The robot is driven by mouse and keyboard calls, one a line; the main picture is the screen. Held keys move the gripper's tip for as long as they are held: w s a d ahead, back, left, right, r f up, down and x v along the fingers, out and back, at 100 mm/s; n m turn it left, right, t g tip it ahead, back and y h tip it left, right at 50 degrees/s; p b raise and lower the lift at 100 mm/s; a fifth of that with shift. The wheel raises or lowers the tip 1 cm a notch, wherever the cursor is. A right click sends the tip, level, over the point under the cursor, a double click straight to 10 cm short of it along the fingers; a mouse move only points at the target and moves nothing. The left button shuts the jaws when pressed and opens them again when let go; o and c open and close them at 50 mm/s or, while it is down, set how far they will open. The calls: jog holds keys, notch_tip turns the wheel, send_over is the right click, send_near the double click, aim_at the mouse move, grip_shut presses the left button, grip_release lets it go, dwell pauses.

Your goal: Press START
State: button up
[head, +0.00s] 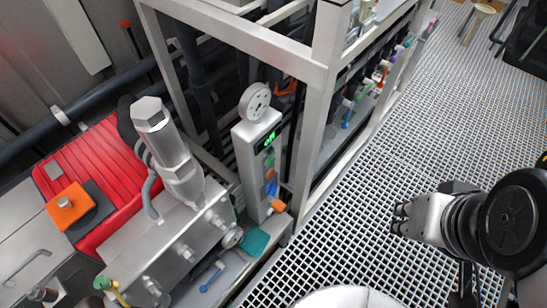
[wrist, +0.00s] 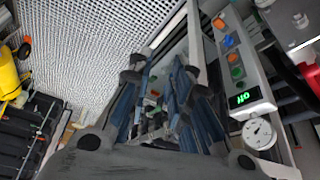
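A pale upright control box (head: 248,165) stands left of centre in the head view, with a lit green display (head: 268,140) and a column of coloured buttons. The wrist view shows the box (wrist: 252,72) at the right, with a green button (wrist: 238,73), an orange one (wrist: 233,59), a blue one (wrist: 228,41) and a red-orange one (wrist: 219,23). No START label is readable. My gripper (head: 398,217) is over the grating, to the right of the box and well apart from it. In the wrist view its fingers (wrist: 160,80) are spread with nothing held between them.
A round gauge (head: 255,102) sits atop the box. A white frame post (head: 322,110) and rack stand between the box and my gripper's side. A metal vessel (head: 168,150) and red case (head: 100,165) lie left. The grating floor (head: 400,150) is mostly clear.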

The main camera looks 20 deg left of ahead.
grip_shut()
dwell(1.2)
